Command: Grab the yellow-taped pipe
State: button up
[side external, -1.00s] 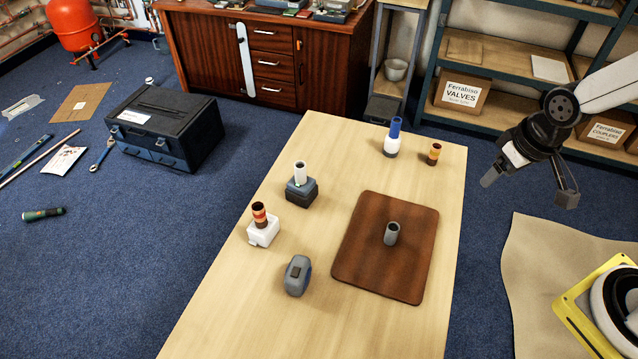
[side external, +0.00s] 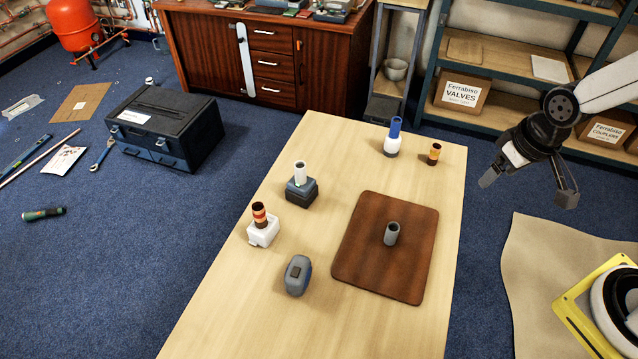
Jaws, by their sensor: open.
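The yellow-taped pipe (side external: 434,154) is a short, dark brown tube with a yellow-orange band. It stands upright on the wooden table near its far right corner. My gripper (side external: 528,188) is to the right of the table, apart from the pipe. Its fingers are spread wide with nothing between them. A brown pipe with red and orange bands (side external: 260,213) stands in a white block (side external: 263,234) at the table's left edge.
A grey pipe (side external: 391,234) stands on a brown mat (side external: 365,271). A white pipe (side external: 299,173) stands in a dark block (side external: 301,192). A grey rounded device (side external: 297,275) lies nearer. The wooden table (side external: 225,310) is clear at its near end. Shelves (side external: 500,115) stand behind.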

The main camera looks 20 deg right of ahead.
jog(key=m+t+y, duration=0.2)
jog(key=m+y, duration=0.7)
jog(key=m, duration=1.2)
send_over(441, 147)
jog(key=s+a, duration=0.2)
jog(key=s, duration=0.4)
notch_tip(441, 147, down, 15)
jog(key=w+d+f+m+t, duration=0.1)
jog(key=d, duration=0.1)
jog(key=w+d+f+m+t, duration=0.1)
jog(key=d+f+m+t, duration=0.1)
jog(key=w+d+f+m+t+y, duration=0.1)
jog(key=d+m, duration=0.1)
jog(key=shift+w+f+t, duration=0.15)
jog(key=shift+f+t, duration=0.05)
jog(key=shift+t, duration=0.1)
jog(key=shift+a, duration=0.15)
jog(key=shift+x, duration=1.25)
jog(key=shift+a+f, duration=0.1)
